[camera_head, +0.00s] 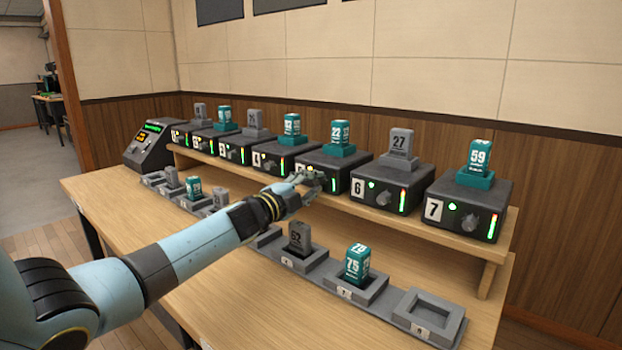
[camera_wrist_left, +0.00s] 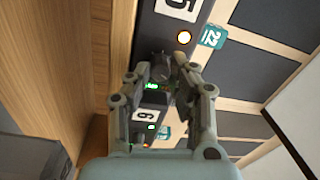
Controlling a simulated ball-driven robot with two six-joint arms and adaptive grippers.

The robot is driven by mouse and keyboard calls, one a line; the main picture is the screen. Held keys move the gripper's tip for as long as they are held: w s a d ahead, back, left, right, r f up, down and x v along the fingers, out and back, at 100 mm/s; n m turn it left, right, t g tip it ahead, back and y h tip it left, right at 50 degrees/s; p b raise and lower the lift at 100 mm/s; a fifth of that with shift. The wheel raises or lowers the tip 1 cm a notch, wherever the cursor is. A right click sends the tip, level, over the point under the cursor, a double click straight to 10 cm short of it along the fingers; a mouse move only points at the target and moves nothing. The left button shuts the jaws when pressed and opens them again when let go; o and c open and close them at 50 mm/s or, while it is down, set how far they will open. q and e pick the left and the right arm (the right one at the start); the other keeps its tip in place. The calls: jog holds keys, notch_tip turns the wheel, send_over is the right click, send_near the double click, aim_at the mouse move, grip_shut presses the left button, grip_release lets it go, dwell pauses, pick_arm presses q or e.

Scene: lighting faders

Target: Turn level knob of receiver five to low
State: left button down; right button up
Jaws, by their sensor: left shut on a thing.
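Receiver five (camera_head: 346,176) is a dark box on the raised shelf, with a teal numbered pack in its top cradle. My left gripper (camera_head: 312,181) is at its front face and covers most of its label and knob in the head view. In the left wrist view, the white label 5 (camera_wrist_left: 180,6) shows at the top, with an orange light near it. The dark level knob (camera_wrist_left: 160,70) lies between my left fingertips (camera_wrist_left: 163,76), which are shut on it. Its pointer angle cannot be made out. My right gripper is out of view.
Receiver six (camera_head: 392,186) stands close to the right, and receiver four (camera_head: 277,157) to the left. Receiver seven (camera_head: 467,209) ends the row. Below, on the table (camera_head: 340,318), a row of grey cradles holds several packs. A sloped console (camera_head: 155,144) stands at far left.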

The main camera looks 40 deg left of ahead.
pick_arm(q)
jog(key=n+p, duration=0.3)
jog(key=n, duration=0.3)
jog(key=shift+r+y, duration=0.1)
jog(key=shift+y, duration=0.2)
jog(key=n+p, duration=0.2)
jog(key=n, duration=0.1)
jog(key=shift+n+p, duration=0.3)
jog(key=n+p, duration=0.2)
jog(key=n, duration=0.1)
jog(key=shift+n+g, duration=0.3)
jog(key=shift+n, duration=0.1)
jog(key=n+p, duration=0.1)
jog(key=n, duration=0.3)
jog(key=shift+s+d+n+p, duration=0.1)
jog(key=shift+n+p, duration=0.2)
jog(key=shift+p, duration=0.1)
jog(key=n+p, duration=0.1)
jog(key=n, duration=0.3)
jog(key=n+p, duration=0.1)
jog(key=n, duration=0.2)
jog(key=shift+n+g, duration=0.3)
jog(key=shift+n, duration=0.1)
jog(key=n+p, duration=0.1)
jog(key=n, duration=0.6)
jog(key=shift+f+n+h, duration=0.2)
jog(key=shift+n+h, duration=0.2)
jog(key=shift+h, duration=0.1)
